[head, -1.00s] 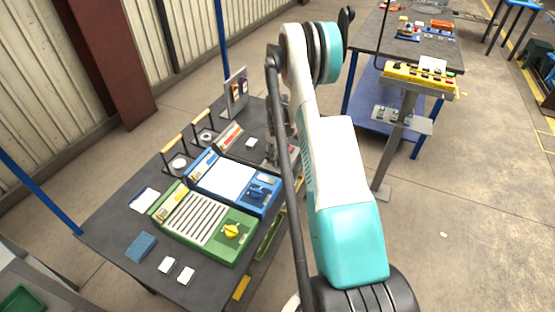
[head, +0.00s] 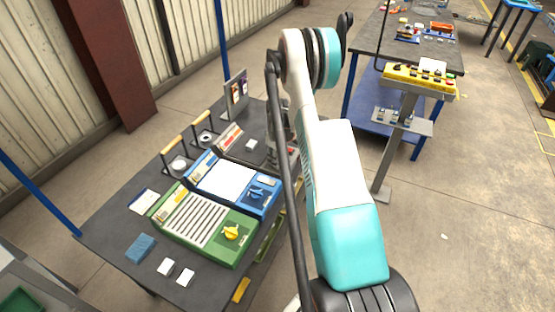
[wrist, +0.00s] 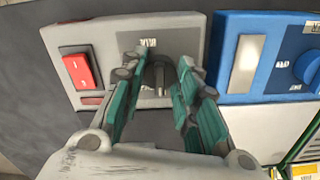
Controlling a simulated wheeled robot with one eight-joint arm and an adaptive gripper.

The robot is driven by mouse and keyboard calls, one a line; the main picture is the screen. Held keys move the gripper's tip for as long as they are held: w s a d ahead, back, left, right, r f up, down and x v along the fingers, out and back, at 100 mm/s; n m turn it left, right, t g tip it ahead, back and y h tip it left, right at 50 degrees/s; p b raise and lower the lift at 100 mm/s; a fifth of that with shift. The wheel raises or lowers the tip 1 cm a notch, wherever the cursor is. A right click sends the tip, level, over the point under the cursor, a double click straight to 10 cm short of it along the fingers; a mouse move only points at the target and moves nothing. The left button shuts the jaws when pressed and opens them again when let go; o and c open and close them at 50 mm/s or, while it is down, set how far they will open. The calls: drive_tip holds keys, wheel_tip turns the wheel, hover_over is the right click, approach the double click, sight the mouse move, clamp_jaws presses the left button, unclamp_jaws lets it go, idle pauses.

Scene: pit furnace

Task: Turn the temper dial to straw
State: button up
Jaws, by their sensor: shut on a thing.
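In the wrist view a dark grey dial knob (wrist: 157,76) sits on a grey control panel (wrist: 205,28), under a small label too blurred to read. My gripper (wrist: 158,70) has its teal fingers on both sides of the knob and is shut on it. The knob is partly hidden between the fingers, and I cannot tell which mark it points to. In the head view my arm hides the dial and most of the gripper, at the right side of the dark bench (head: 110,215).
A red rocker switch (wrist: 76,72) is left of the dial. A blue unit (head: 215,190) with a blue knob (head: 257,192) and a green unit (head: 200,225) with a yellow knob (head: 232,232) stand alongside. A yellow-topped control stand (head: 405,78) is to the right.

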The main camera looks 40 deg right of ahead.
drive_tip(key=m+b, duration=0.1)
drive_tip(key=m, duration=0.2)
drive_tip(key=shift+b, duration=0.35)
drive_tip(key=shift+m+b, duration=0.8)
drive_tip(key=shift+m, duration=1.4)
drive_tip(key=o, duration=1.1)
drive_tip(key=shift+c, duration=0.2)
drive_tip(key=shift+r, duration=0.1)
wheel_tip(320, 180, up, 12)
